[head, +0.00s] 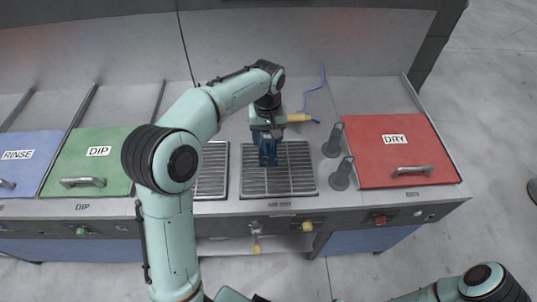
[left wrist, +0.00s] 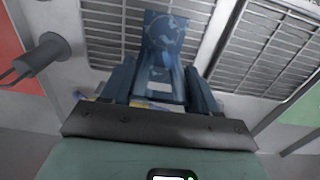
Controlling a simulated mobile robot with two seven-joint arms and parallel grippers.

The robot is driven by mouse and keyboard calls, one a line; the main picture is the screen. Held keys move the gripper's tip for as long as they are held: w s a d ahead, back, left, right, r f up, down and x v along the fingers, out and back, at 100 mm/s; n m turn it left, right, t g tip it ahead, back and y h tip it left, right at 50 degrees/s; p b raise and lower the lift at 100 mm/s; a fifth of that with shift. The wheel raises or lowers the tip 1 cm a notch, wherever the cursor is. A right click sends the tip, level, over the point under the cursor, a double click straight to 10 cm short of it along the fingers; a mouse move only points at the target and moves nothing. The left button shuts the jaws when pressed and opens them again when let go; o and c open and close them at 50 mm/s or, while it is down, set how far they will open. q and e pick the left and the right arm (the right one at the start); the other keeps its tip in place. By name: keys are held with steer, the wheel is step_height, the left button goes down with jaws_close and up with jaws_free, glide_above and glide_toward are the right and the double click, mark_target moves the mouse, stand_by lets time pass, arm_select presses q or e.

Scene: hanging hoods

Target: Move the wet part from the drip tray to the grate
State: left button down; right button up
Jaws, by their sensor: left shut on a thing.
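My left gripper (head: 268,136) reaches over the right-hand slatted panel (head: 292,172) from its back edge. It is shut on a blue part (head: 267,154), which shows between the two fingers in the left wrist view (left wrist: 164,48) with paler patches on its face. The part hangs over the slats; I cannot tell whether it touches them. A second slatted panel (head: 212,172) lies just to the left. I cannot tell from the pictures which panel is the grate and which is the drip tray. My right gripper is outside the view.
A red lid (head: 398,150) marked DRY lies right; green (head: 95,160) DIP and blue (head: 28,158) RINSE lids lie left. A yellow-handled tool (head: 299,118) with a blue hose lies behind my gripper.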

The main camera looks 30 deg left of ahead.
mark_target(268, 151)
arm_select(q)
steer(key=shift+w+f, duration=0.1)
steer(key=shift+f, duration=0.85)
step_height(268, 151, down, 6)
steer(key=shift+r+b, duration=0.15)
steer(key=shift+b, duration=0.25)
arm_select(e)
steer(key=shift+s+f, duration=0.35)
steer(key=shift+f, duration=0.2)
arm_select(q)
steer(key=shift+f, duration=0.2)
steer(key=shift+c, duration=1.4)
jaws_free()
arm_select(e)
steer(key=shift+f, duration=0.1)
arm_select(q)
step_height(268, 151, up, 12)
steer(key=shift+r+p, duration=0.2)
steer(key=shift+p, duration=0.65)
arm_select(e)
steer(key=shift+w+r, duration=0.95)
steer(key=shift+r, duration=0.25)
